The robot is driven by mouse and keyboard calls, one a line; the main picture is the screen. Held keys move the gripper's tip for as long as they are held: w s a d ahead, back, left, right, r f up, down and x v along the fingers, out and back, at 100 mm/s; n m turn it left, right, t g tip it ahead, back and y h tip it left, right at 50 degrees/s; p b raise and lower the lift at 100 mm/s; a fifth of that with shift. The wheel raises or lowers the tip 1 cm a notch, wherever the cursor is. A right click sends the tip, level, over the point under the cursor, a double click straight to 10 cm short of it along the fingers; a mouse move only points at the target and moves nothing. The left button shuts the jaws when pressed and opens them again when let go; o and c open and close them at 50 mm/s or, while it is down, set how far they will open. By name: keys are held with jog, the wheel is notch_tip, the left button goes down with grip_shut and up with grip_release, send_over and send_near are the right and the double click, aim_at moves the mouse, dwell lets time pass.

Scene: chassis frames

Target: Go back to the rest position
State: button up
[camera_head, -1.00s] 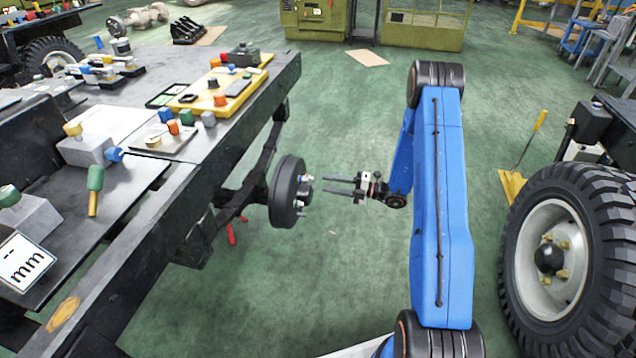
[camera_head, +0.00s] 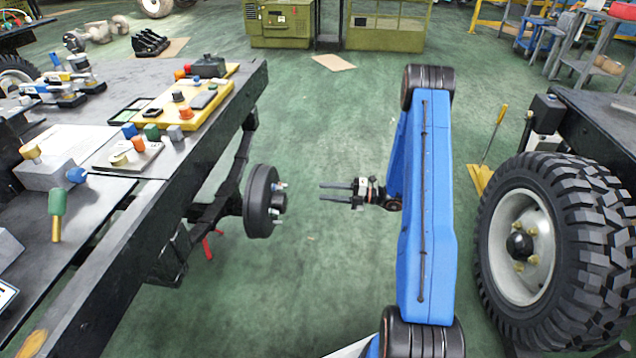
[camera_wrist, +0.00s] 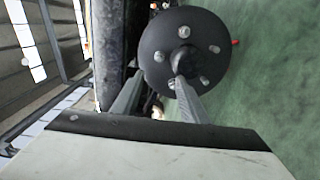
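My gripper (camera_head: 335,191) is open and empty, its two dark fingers apart and pointing left in the head view. Its fingertips are in front of a black wheel hub (camera_head: 260,201) on the chassis frame, with a gap between them. In the wrist view the hub (camera_wrist: 184,84) faces me with several bolts around its centre, and the fingers (camera_wrist: 153,98) reach toward it. My blue arm stands to the right of the gripper, folded upright.
A chassis frame (camera_head: 150,210) with parts on top runs along the left. A large tyre (camera_head: 560,250) stands close on the right. A yellow-handled broom (camera_head: 494,135) stands behind the tyre. A green machine (camera_head: 280,22) is at the back.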

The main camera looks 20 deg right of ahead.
jog(key=s+a+r+n+g+h, duration=0.2)
jog(key=s+a+r+n+g, duration=0.4)
jog(key=s+r+n, duration=0.4)
jog(key=s+a+r+n+g+h, duration=0.2)
jog(key=s+a+r+n+g, duration=0.2)
jog(key=s+a+r+n, duration=0.5)
jog(key=s+d+r+n+t+h, duration=0.2)
jog(key=s+r+n+h, duration=0.3)
jog(key=s+n, duration=0.6)
jog(key=s+d+r+n+t+h, duration=0.3)
jog(key=s+r+n+h, duration=0.3)
jog(key=s+r+n, duration=0.3)
jog(key=shift+s+n+t+h, duration=0.3)
jog(key=shift+s+n+t, duration=0.1)
jog(key=shift+s+n, duration=1)
jog(key=shift+w, duration=0.1)
